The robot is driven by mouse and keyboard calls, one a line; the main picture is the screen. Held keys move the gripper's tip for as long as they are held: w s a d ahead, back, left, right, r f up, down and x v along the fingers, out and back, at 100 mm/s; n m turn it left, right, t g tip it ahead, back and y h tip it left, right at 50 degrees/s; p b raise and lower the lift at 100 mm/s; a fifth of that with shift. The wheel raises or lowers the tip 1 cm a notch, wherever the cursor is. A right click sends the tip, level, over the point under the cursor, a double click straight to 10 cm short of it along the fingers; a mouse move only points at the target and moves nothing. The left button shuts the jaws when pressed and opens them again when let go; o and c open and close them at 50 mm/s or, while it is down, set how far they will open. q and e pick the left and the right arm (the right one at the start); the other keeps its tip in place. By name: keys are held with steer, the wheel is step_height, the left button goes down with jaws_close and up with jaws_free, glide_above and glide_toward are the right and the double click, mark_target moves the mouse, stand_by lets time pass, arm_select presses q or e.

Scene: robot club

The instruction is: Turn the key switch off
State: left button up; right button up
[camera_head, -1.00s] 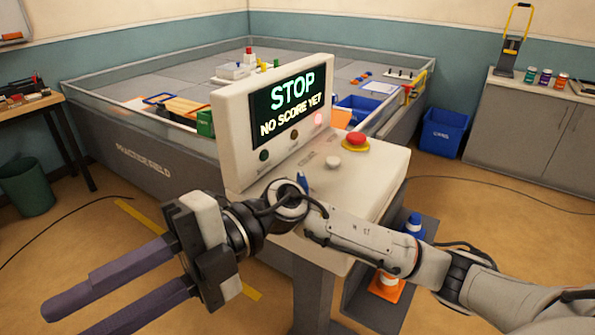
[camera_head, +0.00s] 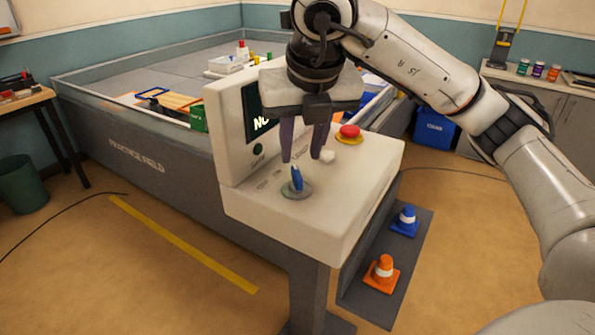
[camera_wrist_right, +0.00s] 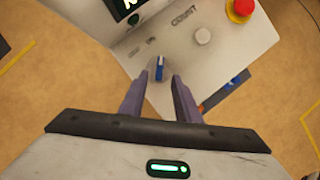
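The key switch (camera_head: 296,181) is a blue upright key on a round grey base, on the sloped top of the white console (camera_head: 340,200). It also shows in the right wrist view (camera_wrist_right: 159,68), ahead of and between the fingertips. My right gripper (camera_head: 304,158) points down just above and behind the key. Its purple fingers are apart with nothing between them, and in the right wrist view the gripper (camera_wrist_right: 160,78) is open too. A red button (camera_head: 349,132) on a yellow base and a white knob (camera_head: 327,156) stand further right on the console. My left gripper is not in view.
The console screen (camera_head: 262,112) is partly covered by my right gripper. A low-walled practice field (camera_head: 140,165) lies behind.

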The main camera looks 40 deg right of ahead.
mark_target(297, 172)
steer(key=x, duration=0.6)
steer(key=shift+w+f, duration=0.15)
steer(key=shift+f, duration=0.2)
jaws_close()
